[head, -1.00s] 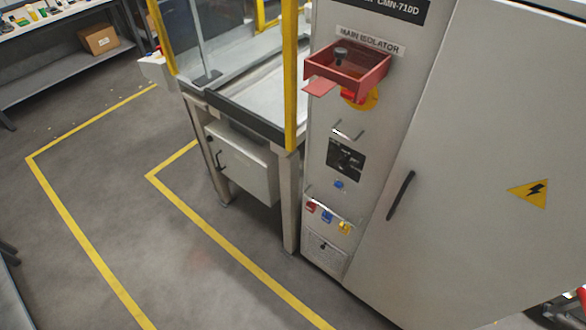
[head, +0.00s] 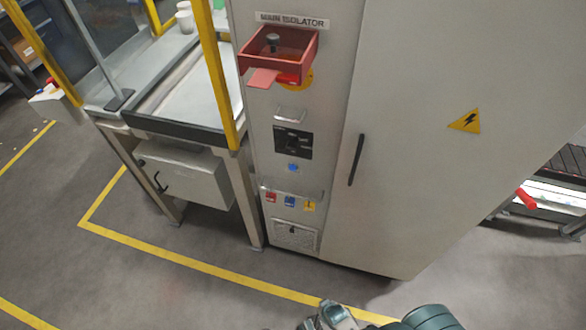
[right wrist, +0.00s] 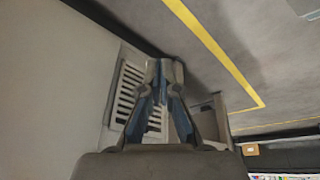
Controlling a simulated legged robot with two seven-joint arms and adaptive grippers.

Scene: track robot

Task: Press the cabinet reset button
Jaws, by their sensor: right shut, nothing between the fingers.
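The tall grey cabinet (head: 400,190) stands in the middle of the head view. A small round blue button (head: 293,167) sits on its narrow front panel, below a black switch plate (head: 292,142). Lettering by the button is too small to read. My right gripper (right wrist: 165,62) is shut and empty in the right wrist view, in front of a louvred grille (right wrist: 127,90) on a grey surface. The button cannot be made out in that view. In the head view parts of my arm show at the bottom edge, well below the button. My left gripper is not in view.
A red guard box (head: 278,50) juts out under the "MAIN ISOLATOR" label. A yellow-framed bench (head: 190,95) stands close on the left. The floor (head: 140,280) in front is clear, with yellow lines.

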